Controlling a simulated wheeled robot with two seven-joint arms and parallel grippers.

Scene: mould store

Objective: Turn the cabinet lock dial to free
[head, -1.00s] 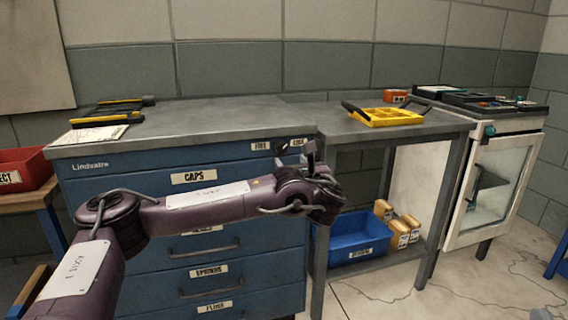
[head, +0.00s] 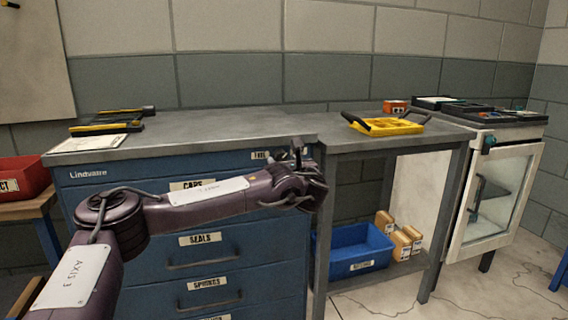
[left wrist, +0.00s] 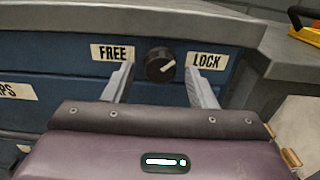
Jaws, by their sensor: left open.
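The lock dial (left wrist: 159,65) is a round black knob on the blue cabinet (head: 115,205), near its top right corner. A FREE label (left wrist: 112,53) is left of it and a LOCK label (left wrist: 207,61) right of it. The dial's pale pointer mark slants up to the right, on the LOCK side. My left gripper (left wrist: 158,84) is open, one finger on each side of the dial in the left wrist view; I cannot tell whether they touch it. In the head view the left gripper (head: 294,154) hides the dial. My right gripper is not in view.
The counter edge (left wrist: 160,20) runs just above the dial. A yellow tray (head: 384,126) stands on the bench at right, with a blue bin (head: 357,262) below. A white glass-door cabinet (head: 458,205) stands farther right. A red bin (head: 27,181) is at left.

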